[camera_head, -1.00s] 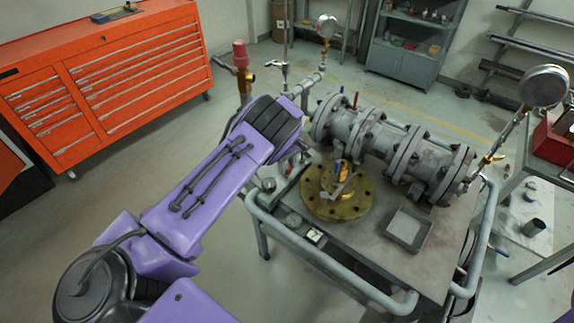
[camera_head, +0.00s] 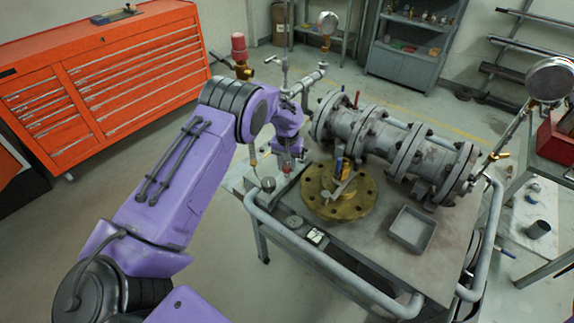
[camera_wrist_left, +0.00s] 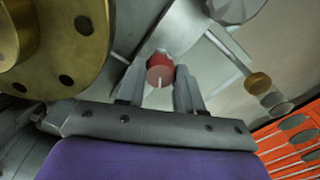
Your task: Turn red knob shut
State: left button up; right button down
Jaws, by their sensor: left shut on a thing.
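The red knob (camera_wrist_left: 160,71) shows in the left wrist view as a small round red piece with a pale mark on its face. My left gripper (camera_wrist_left: 160,80) has one finger on each side of it and is shut on it. In the head view my left gripper (camera_head: 289,154) points down at the left edge of the cart, left of the brass flange (camera_head: 341,208). The knob is largely hidden there by the gripper. My right gripper is not in view.
The grey pipe valve assembly (camera_head: 395,147) lies across the back of the cart. A grey square tray (camera_head: 412,229) sits at the right of the cart top (camera_head: 375,250). A gauge (camera_head: 551,78) stands at right. A red tool chest (camera_head: 110,75) stands behind left.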

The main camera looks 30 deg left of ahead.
pick_arm(q)
jog(key=m, duration=0.3)
jog(key=shift+m+b, duration=0.3)
jog(key=shift+m, duration=1.7)
jog(key=o, duration=1)
jog(key=shift+o, duration=0.2)
jog(key=shift+b, duration=0.3)
